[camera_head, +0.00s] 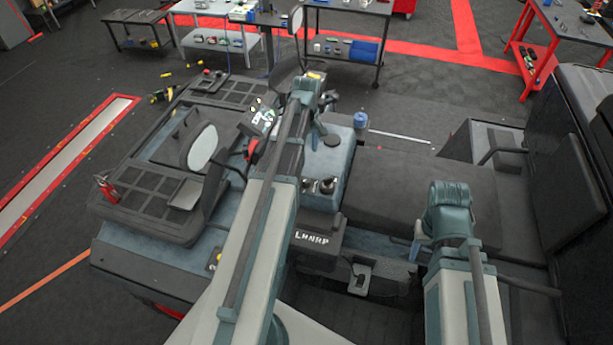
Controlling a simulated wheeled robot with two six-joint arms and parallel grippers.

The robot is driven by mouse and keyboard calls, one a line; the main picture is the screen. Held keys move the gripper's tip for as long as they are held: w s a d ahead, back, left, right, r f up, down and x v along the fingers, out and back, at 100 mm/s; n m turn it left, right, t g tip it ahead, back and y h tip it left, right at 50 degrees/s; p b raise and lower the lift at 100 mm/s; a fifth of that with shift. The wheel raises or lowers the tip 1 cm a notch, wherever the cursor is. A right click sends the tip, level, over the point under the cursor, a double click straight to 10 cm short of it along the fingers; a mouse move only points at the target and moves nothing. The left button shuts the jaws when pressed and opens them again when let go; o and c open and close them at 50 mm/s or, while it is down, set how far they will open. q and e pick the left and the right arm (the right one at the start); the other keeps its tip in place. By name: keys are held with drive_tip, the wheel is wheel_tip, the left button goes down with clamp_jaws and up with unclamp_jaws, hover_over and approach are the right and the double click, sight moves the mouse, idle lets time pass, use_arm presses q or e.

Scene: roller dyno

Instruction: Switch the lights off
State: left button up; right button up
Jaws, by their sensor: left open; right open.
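My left arm reaches up the middle over the vehicle's cab, with its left gripper (318,108) over the dash near the console. The jaws are small and partly hidden by the arm; they hold nothing I can make out. My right gripper (418,242) is low at the right, beside the dark seat, mostly hidden behind its wrist. It is open. A small lit control panel (262,117) sits on the dash left of my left arm. Two dark knobs (318,185) are on the blue-grey console right of the arm. I cannot tell which control works the lights.
A gear selector marked LHNRP (312,238) sits below the knobs. A dark flat seat (420,180) lies to the right. Workbenches (345,45) stand at the back.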

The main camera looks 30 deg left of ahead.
sight(306, 180)
use_arm(q)
wheel_tip(306, 180, down, 13)
drive_tip(key=b, duration=1.2)
clamp_jaws()
